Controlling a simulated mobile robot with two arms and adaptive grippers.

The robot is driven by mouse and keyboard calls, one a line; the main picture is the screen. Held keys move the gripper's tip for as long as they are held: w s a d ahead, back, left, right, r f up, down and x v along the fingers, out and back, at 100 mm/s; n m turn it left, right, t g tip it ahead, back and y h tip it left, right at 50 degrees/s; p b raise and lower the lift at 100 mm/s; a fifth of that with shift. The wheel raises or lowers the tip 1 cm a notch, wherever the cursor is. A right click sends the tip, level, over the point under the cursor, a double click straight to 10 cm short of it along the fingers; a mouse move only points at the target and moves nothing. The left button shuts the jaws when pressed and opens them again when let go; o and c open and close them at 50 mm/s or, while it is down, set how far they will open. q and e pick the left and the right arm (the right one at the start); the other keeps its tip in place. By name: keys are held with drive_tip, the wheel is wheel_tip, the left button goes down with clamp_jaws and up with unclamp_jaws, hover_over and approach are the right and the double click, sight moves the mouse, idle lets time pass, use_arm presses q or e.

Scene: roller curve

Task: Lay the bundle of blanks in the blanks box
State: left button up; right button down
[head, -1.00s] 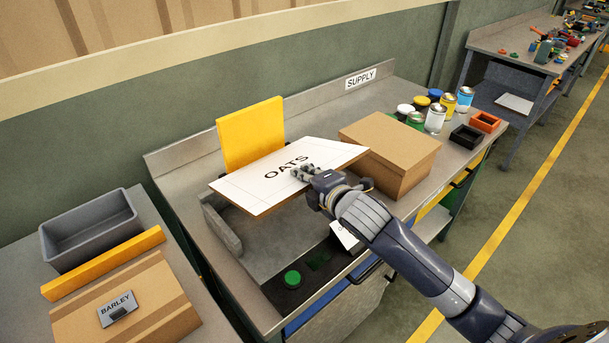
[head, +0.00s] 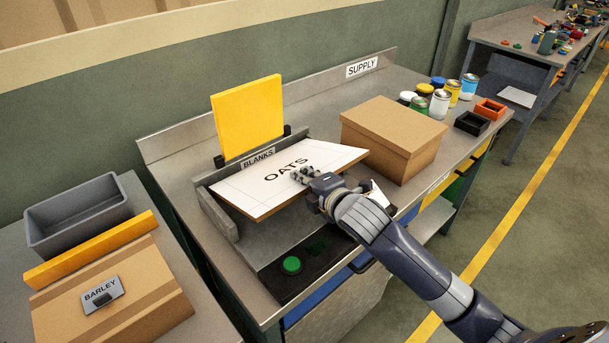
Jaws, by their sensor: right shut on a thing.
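The bundle of blanks (head: 262,192) is a flat stack with a white top marked OATS and a brown edge. My right gripper (head: 312,182) is shut on its right part and holds it slightly tilted. The blanks box (head: 217,216) is a grey open holder on the supply bench, with a BLANKS label on its back wall. The bundle lies above the box in the picture and hides much of its inside; I cannot tell whether they touch. My left gripper is not in view.
A closed cardboard box (head: 394,140) stands close to the bundle's right. A yellow panel (head: 248,118) stands behind the blanks box. Several cans and small bins are at the right. A grey bin (head: 78,215) sits on the left bench.

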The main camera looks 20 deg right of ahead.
drive_tip(key=shift+f+b, duration=0.65)
drive_tip(key=shift+f, duration=0.9)
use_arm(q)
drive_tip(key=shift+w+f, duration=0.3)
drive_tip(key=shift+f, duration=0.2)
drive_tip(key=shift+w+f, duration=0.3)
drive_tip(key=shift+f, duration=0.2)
use_arm(e)
drive_tip(key=shift+f, duration=0.55)
drive_tip(key=c, duration=0.8)
unclamp_jaws()
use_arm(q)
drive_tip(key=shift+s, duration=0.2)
use_arm(e)
drive_tip(key=shift+r, duration=0.1)
drive_tip(key=shift+r+p, duration=4.45)
drive_tip(key=shift+p, duration=0.35)
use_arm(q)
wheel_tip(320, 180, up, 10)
